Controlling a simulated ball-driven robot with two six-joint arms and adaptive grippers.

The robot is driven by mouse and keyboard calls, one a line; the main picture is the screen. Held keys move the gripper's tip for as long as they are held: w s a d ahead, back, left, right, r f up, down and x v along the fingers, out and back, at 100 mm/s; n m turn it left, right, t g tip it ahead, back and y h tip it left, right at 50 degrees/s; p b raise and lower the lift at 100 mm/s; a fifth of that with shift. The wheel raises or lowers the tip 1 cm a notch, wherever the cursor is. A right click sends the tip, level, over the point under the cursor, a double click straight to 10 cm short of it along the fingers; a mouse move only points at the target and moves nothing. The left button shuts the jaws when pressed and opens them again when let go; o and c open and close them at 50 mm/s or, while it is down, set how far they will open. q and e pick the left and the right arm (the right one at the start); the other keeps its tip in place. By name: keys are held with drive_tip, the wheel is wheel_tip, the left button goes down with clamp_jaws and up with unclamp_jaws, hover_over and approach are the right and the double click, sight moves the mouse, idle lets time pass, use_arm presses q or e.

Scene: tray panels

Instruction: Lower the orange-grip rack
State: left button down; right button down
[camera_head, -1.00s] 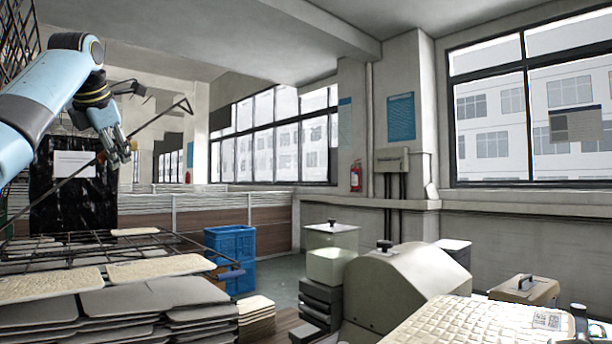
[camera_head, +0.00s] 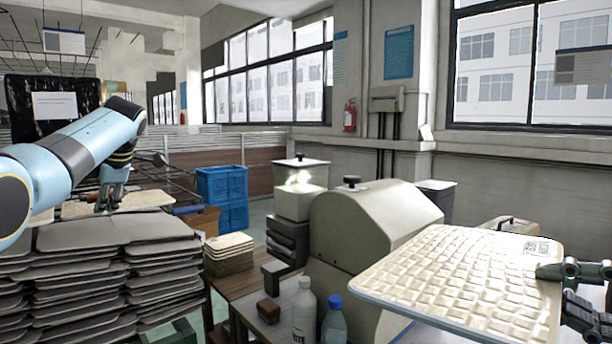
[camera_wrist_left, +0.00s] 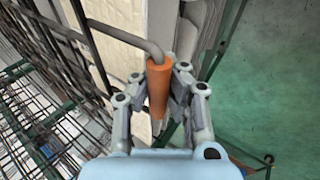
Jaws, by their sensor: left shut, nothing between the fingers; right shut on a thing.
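The orange grip (camera_wrist_left: 158,88) is on the end of a bent grey rod in the left wrist view. My left gripper (camera_head: 107,208) is shut around the place of the grip, pointing down over the panels at left; its fingers flank the grip in the wrist view, but a firm hold is not evident. The dark wire rack (camera_head: 178,172) shows partly behind my left arm, low over cream panels. My right gripper (camera_head: 562,290) is shut on the edge of a cream quilted panel (camera_head: 450,280) with a printed label, held nearly flat at right.
A tall stack of grey panels (camera_head: 100,285) stands below my left gripper. A small cream stack (camera_head: 229,254), blue crates (camera_head: 222,198), a beige machine (camera_head: 365,235) and two bottles (camera_head: 304,312) stand between my arms. Green floor shows beside the rack in the wrist view.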

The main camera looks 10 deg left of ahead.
use_arm(q)
drive_tip(key=shift+d+f, duration=0.3)
drive_tip(key=shift+f, duration=0.25)
drive_tip(key=c, duration=1.2)
unclamp_jaws()
drive_tip(key=shift+d+r, duration=0.25)
drive_tip(key=shift+d, duration=0.05)
drive_tip(key=shift+a, duration=0.25)
drive_tip(key=shift+s, duration=0.1)
drive_tip(key=v, duration=1.2)
use_arm(e)
drive_tip(key=shift+s+d, duration=0.1)
drive_tip(key=shift+d, duration=0.15)
use_arm(q)
drive_tip(key=shift+f, duration=0.15)
use_arm(e)
drive_tip(key=shift+f, duration=0.1)
